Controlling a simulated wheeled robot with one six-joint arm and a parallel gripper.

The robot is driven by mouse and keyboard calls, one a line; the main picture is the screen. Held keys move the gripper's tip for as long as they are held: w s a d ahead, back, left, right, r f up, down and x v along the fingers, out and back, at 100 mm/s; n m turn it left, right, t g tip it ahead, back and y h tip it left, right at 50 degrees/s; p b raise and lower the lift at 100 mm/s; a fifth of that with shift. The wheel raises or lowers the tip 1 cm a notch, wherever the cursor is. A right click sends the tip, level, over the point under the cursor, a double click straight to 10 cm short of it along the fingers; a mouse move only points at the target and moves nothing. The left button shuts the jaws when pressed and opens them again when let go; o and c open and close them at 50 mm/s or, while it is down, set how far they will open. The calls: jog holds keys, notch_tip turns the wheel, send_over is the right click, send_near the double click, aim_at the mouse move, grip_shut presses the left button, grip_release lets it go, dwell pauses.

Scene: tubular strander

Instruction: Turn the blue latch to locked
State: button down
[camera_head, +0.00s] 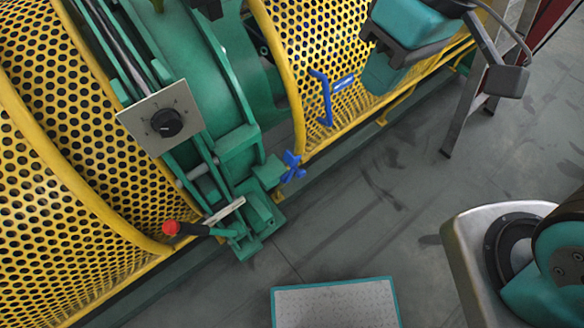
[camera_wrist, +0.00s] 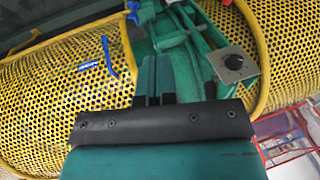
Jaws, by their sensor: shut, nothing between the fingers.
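The yellow mesh guard (camera_head: 350,100) carries a blue bent handle (camera_head: 325,100) and a small blue bar or plate with light markings (camera_head: 343,82) beside it. Both also show at the left in the wrist view, the handle (camera_wrist: 108,57) and the plate (camera_wrist: 88,65). A blue star-shaped knob (camera_head: 292,167) sits low on the green frame. I cannot tell for sure which blue part is the latch, or its position. My gripper (camera_wrist: 155,62) is shut and empty. In the wrist view its fingers appear right of the blue handle, with no visible contact.
A grey panel with a black dial (camera_head: 165,122) and a red-knobbed lever (camera_head: 171,228) are on the machine's left part. A teal-edged platform (camera_head: 335,303) lies on the floor in front. A metal stand (camera_head: 470,105) is at upper right. Grey floor between is clear.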

jog(key=w+a+f+h+b, duration=0.2)
jog(key=w+a+f+b, duration=0.2)
jog(key=f, duration=0.6)
jog(key=w+a+f+h+b, duration=0.1)
jog(key=w+a+f+b, duration=0.25)
jog(key=f, duration=0.75)
jog(key=t+h+b, duration=0.1)
jog(key=h+b, duration=0.1)
jog(key=b, duration=0.3)
send_over(294, 175)
jog(key=s+a, duration=0.4)
notch_tip(294, 175, down, 23)
jog(key=shift+t, duration=0.3)
jog(key=shift+w+d+f+p, duration=0.2)
jog(key=shift+w+d+f, duration=0.2)
jog(key=shift+d, duration=0.2)
jog(key=shift+w+d+f+p, duration=0.25)
jog(key=shift+w+d+f, duration=0.1)
jog(key=shift+d, duration=0.3)
jog(key=shift+w+d+f+p, duration=0.2)
jog(key=shift+w+d+f, duration=0.2)
jog(key=shift+d, duration=0.2)
